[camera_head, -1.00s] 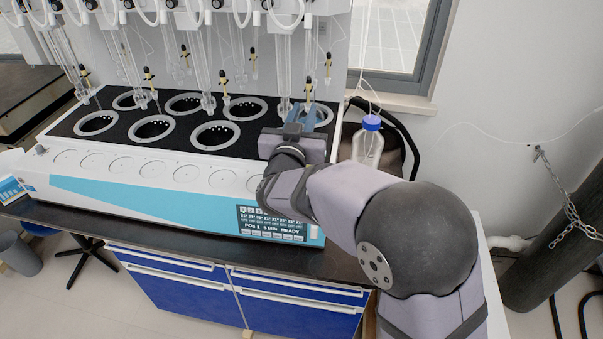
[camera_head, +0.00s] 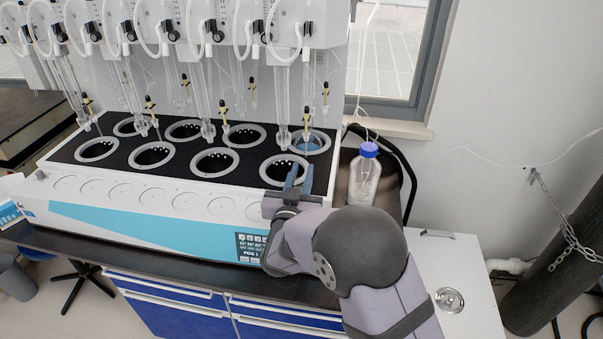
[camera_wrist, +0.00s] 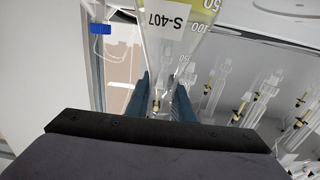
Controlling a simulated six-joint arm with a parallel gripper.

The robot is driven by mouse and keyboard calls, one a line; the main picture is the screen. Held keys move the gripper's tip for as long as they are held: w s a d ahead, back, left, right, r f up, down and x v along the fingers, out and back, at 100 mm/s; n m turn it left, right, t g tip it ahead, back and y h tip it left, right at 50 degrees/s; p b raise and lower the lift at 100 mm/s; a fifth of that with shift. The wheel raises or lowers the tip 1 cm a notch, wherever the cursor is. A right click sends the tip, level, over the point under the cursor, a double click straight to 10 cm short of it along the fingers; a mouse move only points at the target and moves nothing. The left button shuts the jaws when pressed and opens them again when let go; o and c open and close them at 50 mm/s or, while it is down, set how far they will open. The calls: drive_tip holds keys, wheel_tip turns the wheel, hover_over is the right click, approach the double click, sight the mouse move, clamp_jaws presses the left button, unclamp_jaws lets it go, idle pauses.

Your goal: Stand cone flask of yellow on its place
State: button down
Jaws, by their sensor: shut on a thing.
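My gripper (camera_head: 299,178) is at the right end of the distiller, over its front edge by the front right well. In the wrist view, its blue fingers (camera_wrist: 160,98) are shut on the neck of a clear cone flask (camera_wrist: 170,58). The flask has a label reading S-407 and yellow at its wide end, at the top edge of the picture. In the head view, I cannot make out the flask at the gripper. The distiller (camera_head: 145,230) has two rows of ringed wells in a black top.
Glass tubes with yellow-and-black fittings (camera_head: 306,118) hang above the wells. A blue-capped bottle (camera_head: 365,180) stands just right of the distiller. A window is behind. The white surface right of my arm (camera_head: 460,265) is mostly clear.

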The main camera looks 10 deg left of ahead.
drive_tip(key=shift+f, duration=0.25)
drive_tip(key=c, duration=1.5)
unclamp_jaws()
drive_tip(key=shift+c, duration=0.2)
drive_tip(key=shift+r, duration=0.15)
drive_tip(key=shift+s, duration=0.3)
drive_tip(key=s+b, duration=0.3)
drive_tip(key=s, duration=0.8)
drive_tip(key=shift+s, duration=0.25)
